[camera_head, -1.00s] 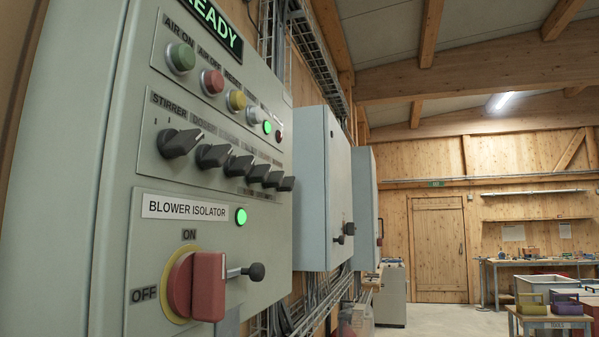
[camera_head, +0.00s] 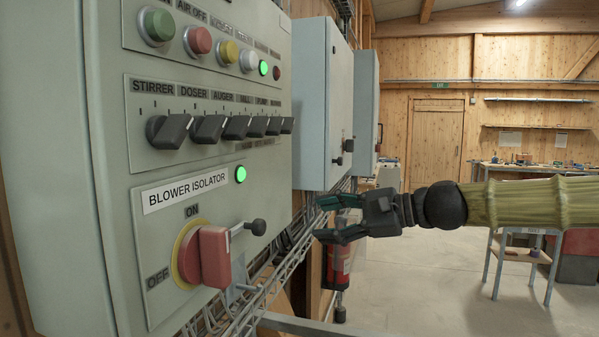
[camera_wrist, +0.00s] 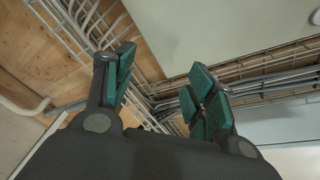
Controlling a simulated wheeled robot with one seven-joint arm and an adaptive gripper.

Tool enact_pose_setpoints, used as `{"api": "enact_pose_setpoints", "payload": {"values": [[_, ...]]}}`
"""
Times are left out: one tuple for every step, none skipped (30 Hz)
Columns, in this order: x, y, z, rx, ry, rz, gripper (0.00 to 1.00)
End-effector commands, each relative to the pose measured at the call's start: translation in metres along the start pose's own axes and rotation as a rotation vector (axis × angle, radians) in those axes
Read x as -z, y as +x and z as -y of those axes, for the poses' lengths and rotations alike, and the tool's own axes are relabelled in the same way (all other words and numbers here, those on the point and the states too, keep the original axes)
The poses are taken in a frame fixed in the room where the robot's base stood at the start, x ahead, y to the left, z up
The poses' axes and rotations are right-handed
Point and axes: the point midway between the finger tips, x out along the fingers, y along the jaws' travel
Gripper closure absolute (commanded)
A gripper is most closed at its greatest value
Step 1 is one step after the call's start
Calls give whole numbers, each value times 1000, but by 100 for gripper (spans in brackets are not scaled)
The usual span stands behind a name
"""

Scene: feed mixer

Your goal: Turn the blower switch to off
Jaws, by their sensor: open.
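The grey control panel (camera_head: 110,210) stands at the left in the head view. Its row of black selector knobs starts with the stirrer knob (camera_head: 170,131) and ends with a far knob (camera_head: 287,125), whose label is too small to read surely. Below, a plate reads BLOWER ISOLATOR, with a lit green lamp (camera_head: 240,174) beside it. Under it, a red rotary handle (camera_head: 215,256) on a yellow ring has ON above and OFF at left; its grip looks upright. My gripper (camera_head: 323,219) is open and empty, right of the panel and apart from it. Its green-padded fingers also show in the wrist view (camera_wrist: 160,82).
A black-knobbed lever (camera_head: 256,227) sticks out beside the red handle. Wire cable trays (camera_head: 268,290) run below the panel. Grey cabinets (camera_head: 318,110) and a red extinguisher (camera_head: 340,262) stand beyond.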

Motion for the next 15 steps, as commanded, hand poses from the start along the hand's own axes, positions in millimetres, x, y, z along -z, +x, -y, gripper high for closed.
{"api": "enact_pose_setpoints", "payload": {"values": [[-32,-21,29,32,2,43,45],[-47,-32,42,46,7,66,45],[-66,-45,56,61,9,96,45],[-79,-54,64,71,12,118,45],[-90,-62,72,79,15,136,45],[-104,-72,81,89,15,157,45],[-112,-79,86,94,17,172,45],[-119,-85,91,99,18,183,45],[-126,-90,95,103,18,196,45],[-131,-94,97,105,18,203,45],[-134,-96,99,107,18,209,45],[-138,-98,101,108,19,215,45],[-139,-98,102,109,20,217,45],[-140,-98,102,109,20,219,45],[-141,-96,103,109,20,220,45]]}}
